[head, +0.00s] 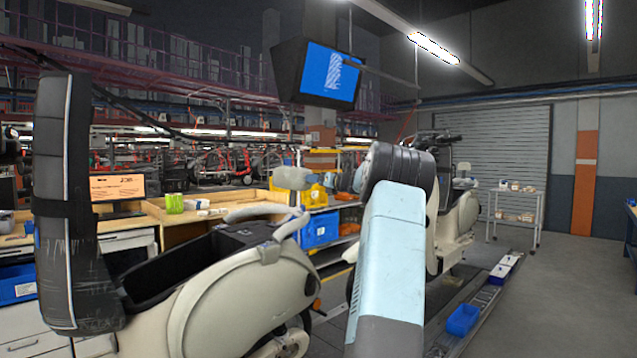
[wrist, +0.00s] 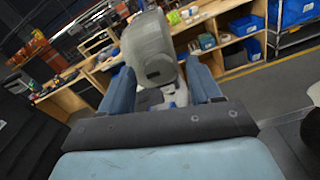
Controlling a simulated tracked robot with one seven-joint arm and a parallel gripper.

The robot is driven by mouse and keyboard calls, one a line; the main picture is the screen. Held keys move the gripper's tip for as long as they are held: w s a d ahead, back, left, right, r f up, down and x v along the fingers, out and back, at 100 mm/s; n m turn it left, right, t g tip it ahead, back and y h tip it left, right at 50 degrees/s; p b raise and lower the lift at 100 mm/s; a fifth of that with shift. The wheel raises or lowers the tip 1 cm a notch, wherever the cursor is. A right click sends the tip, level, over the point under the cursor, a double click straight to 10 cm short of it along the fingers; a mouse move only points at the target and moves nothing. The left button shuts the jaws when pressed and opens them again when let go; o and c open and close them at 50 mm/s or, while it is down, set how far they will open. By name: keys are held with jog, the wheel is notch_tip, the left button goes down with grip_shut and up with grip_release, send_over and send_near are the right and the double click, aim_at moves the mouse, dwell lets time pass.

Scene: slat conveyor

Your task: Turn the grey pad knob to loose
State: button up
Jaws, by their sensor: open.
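A grey rounded pad (wrist: 150,50) stands between the two blue fingers of my gripper (wrist: 157,72) in the wrist view. The fingers are apart, one on each side of the pad, and I cannot tell whether either touches it. A dark oval shows low on the pad's near face. Small white and blue parts show below it; I cannot make out the knob's setting. In the head view a small grey pad (head: 293,178) stands above the handlebar of the near cream scooter (head: 240,300).
The scooter's black seat (head: 70,200) stands raised at the left. A wooden workbench (head: 175,235) is behind the scooter, with a blue bin (head: 320,228) to its right. Another cream scooter (head: 460,225) stands behind my arm. Blue bins (head: 463,320) sit along the conveyor; open floor lies right.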

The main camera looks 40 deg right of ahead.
jog(key=shift+c, duration=0.3)
jog(key=c, duration=0.9)
jog(key=shift+d, duration=0.15)
jog(key=shift+c, duration=0.4)
